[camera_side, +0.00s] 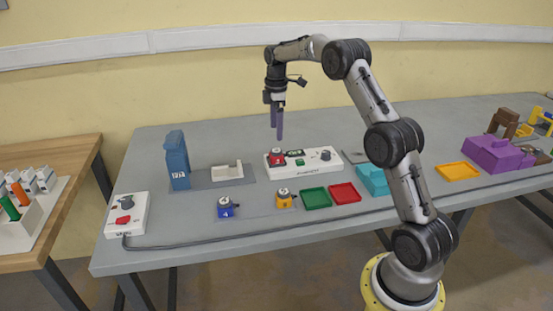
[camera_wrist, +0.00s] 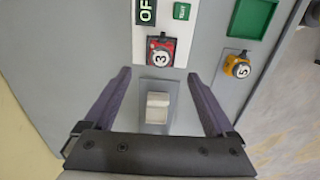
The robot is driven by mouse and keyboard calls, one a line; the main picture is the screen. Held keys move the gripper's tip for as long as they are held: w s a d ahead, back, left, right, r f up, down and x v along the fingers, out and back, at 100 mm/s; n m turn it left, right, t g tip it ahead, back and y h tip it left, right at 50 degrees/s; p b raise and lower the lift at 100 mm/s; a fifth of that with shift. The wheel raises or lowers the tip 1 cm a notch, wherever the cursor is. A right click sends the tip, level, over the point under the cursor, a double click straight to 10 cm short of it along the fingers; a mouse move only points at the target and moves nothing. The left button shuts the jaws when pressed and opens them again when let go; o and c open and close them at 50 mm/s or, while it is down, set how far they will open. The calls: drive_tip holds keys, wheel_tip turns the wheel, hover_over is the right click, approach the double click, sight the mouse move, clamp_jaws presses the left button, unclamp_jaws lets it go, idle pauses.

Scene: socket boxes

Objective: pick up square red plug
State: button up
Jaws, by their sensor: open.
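The square red plug (camera_side: 276,157) has a round pale top and sits at the left end of a white socket box (camera_side: 311,165). In the wrist view the red plug (camera_wrist: 152,60) shows a white disc marked 3, just beyond the fingertips and near the middle. My gripper (camera_side: 278,138) hangs above the plug's end of the box, fingers pointing down. In the wrist view my gripper (camera_wrist: 158,75) is open and empty, with its purple fingers wide apart. The plug is not between the fingers. How far the plug is inserted cannot be told.
A white holder (camera_side: 227,173) and a tall blue block (camera_side: 177,160) stand left of the box. Blue (camera_side: 225,208) and yellow (camera_side: 285,201) plugs lie in front, beside green (camera_side: 316,198) and red (camera_side: 345,193) trays. A cable runs along the front edge.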

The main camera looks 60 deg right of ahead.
sight(277, 150)
drive_tip(key=f, duration=0.9)
drive_tip(key=shift+s+f, duration=0.2)
drive_tip(key=shift+r, duration=0.1)
clamp_jaws()
